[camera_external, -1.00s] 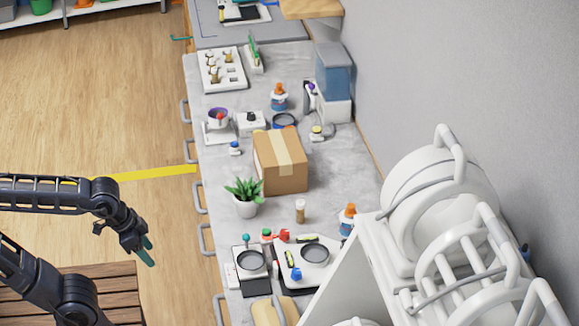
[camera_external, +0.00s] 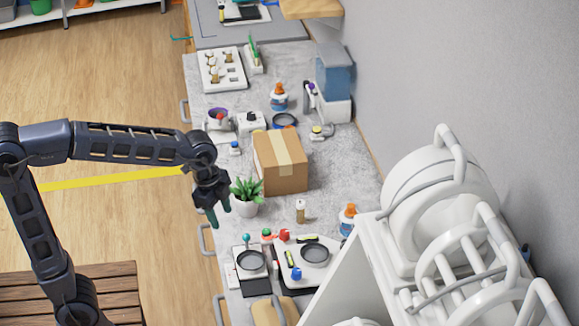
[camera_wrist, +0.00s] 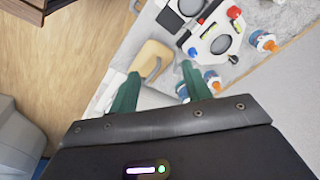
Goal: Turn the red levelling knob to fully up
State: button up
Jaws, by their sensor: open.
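The red knob (camera_external: 284,236) sits at the far left corner of a white levelling plate (camera_external: 333,246) on the near part of the counter. In the wrist view the red knob (camera_wrist: 233,12) is near the top edge. A blue knob (camera_external: 296,273) is on the plate's near side, and it also shows in the wrist view (camera_wrist: 192,52). The plate carries a dark round ring and yellow-green vials. My gripper (camera_external: 219,216) hangs over the counter's left edge, left of the plate and apart from it. Its green fingers (camera_wrist: 158,75) are open with nothing between them.
A small device with a dark ring (camera_external: 251,262) and teal knob stands left of the plate. A potted plant (camera_external: 246,193) is close right of my gripper. A cardboard box (camera_external: 280,165), small bottle (camera_external: 300,211) and orange-capped bottle (camera_external: 347,218) stand beyond. A white rack (camera_external: 345,275) rises right.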

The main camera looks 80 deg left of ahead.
jog(key=w+a+f+m+g, duration=0.1)
jog(key=w+a+f+m, duration=0.1)
jog(key=w+a+f, duration=0.3)
jog(key=w+a+f+m, duration=0.1)
jog(key=w+a+m, duration=0.2)
jog(key=w, duration=0.4)
jog(key=m+g, duration=0.2)
jog(key=m, duration=0.2)
send_near(285, 231)
jog(key=f, duration=0.9)
jog(key=shift+s+d, duration=0.2)
jog(key=shift+s, duration=0.15)
jog(key=shift+c, duration=0.2)
jog(key=c, duration=1)
